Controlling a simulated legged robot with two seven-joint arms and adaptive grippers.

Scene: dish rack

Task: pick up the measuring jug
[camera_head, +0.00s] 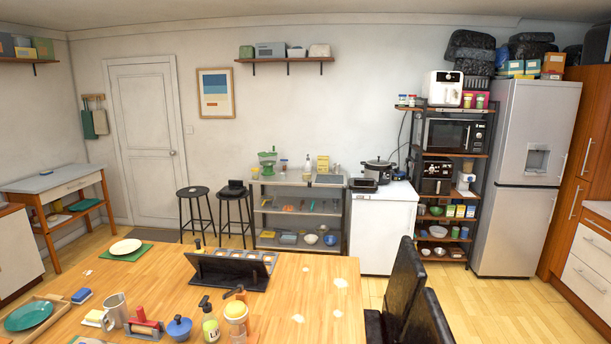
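I cannot pick out a measuring jug for certain. A grey-white cup-like vessel with a side handle (117,309) stands upright at the near left of the wooden table (300,300); it may be the jug, but no markings can be read. A red-and-grey item (145,328) is close on its right, and a small yellow-and-white item (94,318) is close on its left. Neither of my grippers shows in this view, so nothing is seen touching the vessel.
Near the front edge are a blue lidded pot (179,329), a yellow-green bottle (210,326) and an orange-topped jar (236,316). A black stand (230,270) is behind. Dark chairs (405,290) border the table's right side.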

